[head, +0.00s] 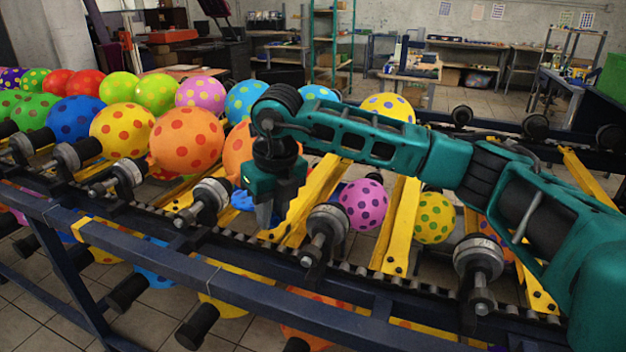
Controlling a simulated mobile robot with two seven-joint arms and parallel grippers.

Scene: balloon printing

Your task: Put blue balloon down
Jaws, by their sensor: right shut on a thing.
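My right gripper (267,218) reaches in from the right and points down over the rack, near a yellow bar. It is shut, and a blue balloon (241,200) shows low behind and around its fingers. Most of this balloon is hidden by the gripper and the rack, so where the fingers meet it cannot be seen. My left gripper is not in view.
A dark blue rack (150,252) with rollers and yellow bars (398,225) spans the view. An orange balloon (187,140) and several other dotted balloons crowd the left. A pink balloon (363,204) and a yellow balloon (433,230) sit lower, right of the gripper.

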